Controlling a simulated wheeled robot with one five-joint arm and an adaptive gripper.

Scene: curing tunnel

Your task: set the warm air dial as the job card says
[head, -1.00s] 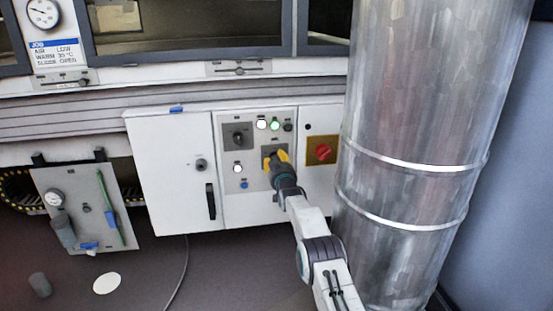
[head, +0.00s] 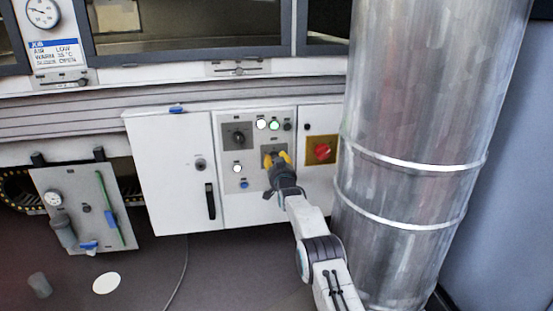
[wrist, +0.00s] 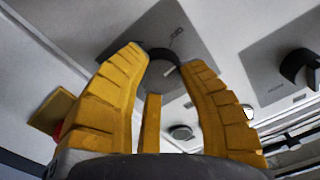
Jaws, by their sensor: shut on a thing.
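My gripper (head: 277,161) is at the control panel (head: 258,205), with its yellow fingers around the lower dial. In the wrist view, the gripper (wrist: 163,65) is shut on this dark dial (wrist: 163,54), which sits on a grey plate. The fingers hide much of the dial, and its setting cannot be read. The job card (head: 54,54) is at the upper left. It reads air low, a warm figure in °C that looks like 30 but is blurred, and slider open.
Another dark dial (head: 238,136) sits up and left of my gripper; it also shows in the wrist view (wrist: 300,70). A red switch (head: 322,151) on a yellow plate is close at the right. A large metal duct (head: 420,130) stands right of my arm.

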